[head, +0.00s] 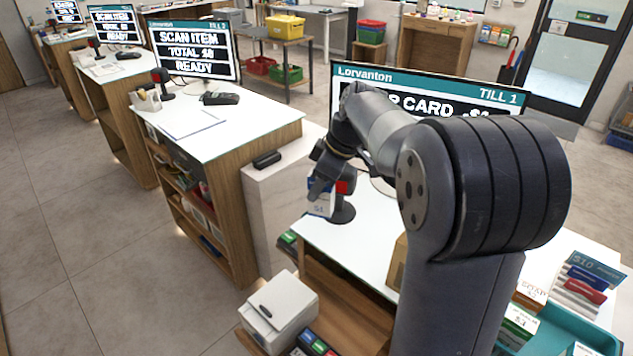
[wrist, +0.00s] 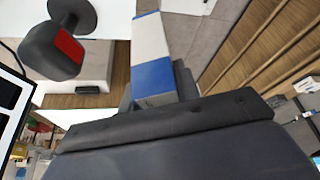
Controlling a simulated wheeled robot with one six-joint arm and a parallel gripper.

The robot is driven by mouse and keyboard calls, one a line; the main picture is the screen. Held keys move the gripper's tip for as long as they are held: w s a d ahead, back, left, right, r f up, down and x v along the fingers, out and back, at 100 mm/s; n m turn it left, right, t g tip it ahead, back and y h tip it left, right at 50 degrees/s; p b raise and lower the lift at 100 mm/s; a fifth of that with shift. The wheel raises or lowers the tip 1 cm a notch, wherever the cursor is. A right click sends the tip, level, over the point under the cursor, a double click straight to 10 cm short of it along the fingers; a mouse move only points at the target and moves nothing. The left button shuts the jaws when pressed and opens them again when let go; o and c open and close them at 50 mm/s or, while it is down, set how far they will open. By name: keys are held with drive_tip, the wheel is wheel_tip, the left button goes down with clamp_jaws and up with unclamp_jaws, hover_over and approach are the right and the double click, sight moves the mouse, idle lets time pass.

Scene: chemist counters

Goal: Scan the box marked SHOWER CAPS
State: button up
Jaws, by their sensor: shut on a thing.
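My gripper (head: 325,172) is shut on a white and blue box (head: 320,203). The box hangs above the near counter, beside the scanner; its lettering is too small and cut off to read as SHOWER CAPS. In the wrist view the box (wrist: 153,60) points away between the fingers, its blue end nearest me. The scanner (head: 343,207) is dark, on a round base, with a red window. In the wrist view the scanner (wrist: 50,50) is left of the box and apart from it, its red window towards the box side.
The Till 1 screen (head: 480,92) shows "CARD", partly hidden by my arm. A teal tray (head: 545,335) and several boxes (head: 580,285) are at the right. A white device (head: 278,312) stands front left. Another till screen (head: 192,50) reads "SCAN ITEM". Open floor lies at left.

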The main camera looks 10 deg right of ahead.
wheel_tip(320, 180, down, 6)
drive_tip(key=w+d+b, duration=0.1)
drive_tip(key=w+b, duration=0.1)
drive_tip(key=b, duration=0.2)
drive_tip(key=r+p, duration=0.3)
drive_tip(key=r, duration=0.1)
drive_tip(key=s+r+p, duration=0.1)
drive_tip(key=r+p, duration=0.1)
drive_tip(key=r, duration=0.1)
drive_tip(key=r+p, duration=0.3)
drive_tip(key=r, duration=0.1)
drive_tip(key=shift+s+a+r+p, duration=0.3)
drive_tip(key=shift+a+r, duration=0.05)
drive_tip(key=shift+a, duration=0.05)
drive_tip(key=shift+s+r, duration=0.15)
drive_tip(key=shift+r, duration=0.7)
drive_tip(key=s+d+m+b, duration=0.2)
drive_tip(key=s+d, duration=0.6)
drive_tip(key=d, duration=0.2)
drive_tip(key=s+d+m+t+h+b, duration=0.1)
drive_tip(key=s+d+m, duration=0.2)
drive_tip(key=s+d, duration=0.5)
drive_tip(key=d, duration=0.3)
drive_tip(key=shift+d+b, duration=0.2)
drive_tip(key=shift+b, duration=0.15)
drive_tip(key=shift+w, duration=0.15)
